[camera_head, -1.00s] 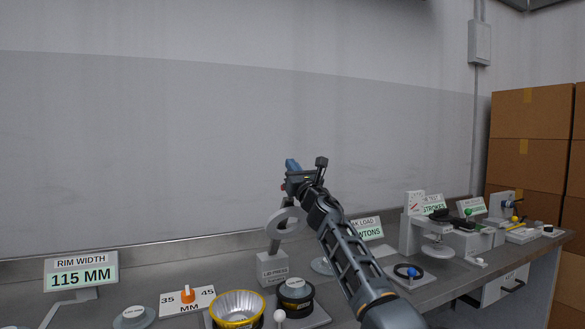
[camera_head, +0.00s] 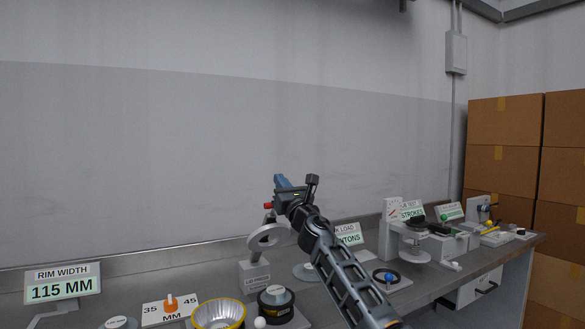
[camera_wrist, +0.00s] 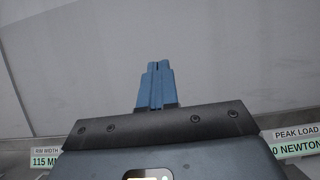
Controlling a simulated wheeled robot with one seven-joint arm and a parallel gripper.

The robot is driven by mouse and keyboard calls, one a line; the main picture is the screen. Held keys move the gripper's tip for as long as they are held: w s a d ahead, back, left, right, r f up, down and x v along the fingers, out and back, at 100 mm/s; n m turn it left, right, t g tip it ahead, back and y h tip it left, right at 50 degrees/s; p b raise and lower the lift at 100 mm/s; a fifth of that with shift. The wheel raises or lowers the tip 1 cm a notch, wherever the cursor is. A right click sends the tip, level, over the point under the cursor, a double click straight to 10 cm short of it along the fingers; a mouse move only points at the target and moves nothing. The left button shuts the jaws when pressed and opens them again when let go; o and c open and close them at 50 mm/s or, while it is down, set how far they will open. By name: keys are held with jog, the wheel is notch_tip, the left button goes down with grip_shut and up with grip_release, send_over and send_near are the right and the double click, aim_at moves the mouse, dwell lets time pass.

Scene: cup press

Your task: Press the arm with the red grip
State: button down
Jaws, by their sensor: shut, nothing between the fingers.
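A grey lid press (camera_head: 254,277) stands on the bench, with an upright column and a pale ring (camera_head: 266,238) on it. A small red grip (camera_head: 268,205) shows at its top, just left of my gripper. My gripper (camera_head: 281,181) has blue fingers and is shut and empty. It appears slightly above the red grip in the head view; whether they touch I cannot tell. My arm hides part of the press arm. In the wrist view the shut fingers (camera_wrist: 157,68) point at the bare wall, and no red grip shows there.
A yellow-rimmed foil cup (camera_head: 218,314) and a dark round container (camera_head: 276,303) sit before the press. A "115 MM" sign (camera_head: 62,285) stands left. Other test stations (camera_head: 415,235) and cardboard boxes (camera_head: 505,130) are to the right. The wall behind is bare.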

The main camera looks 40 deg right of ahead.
jog(key=s+a+r+p, duration=0.1)
jog(key=s+r+p, duration=0.2)
jog(key=s, duration=0.3)
jog(key=shift+a, duration=0.35)
jog(key=shift+s, duration=0.1)
dwell(0.5)
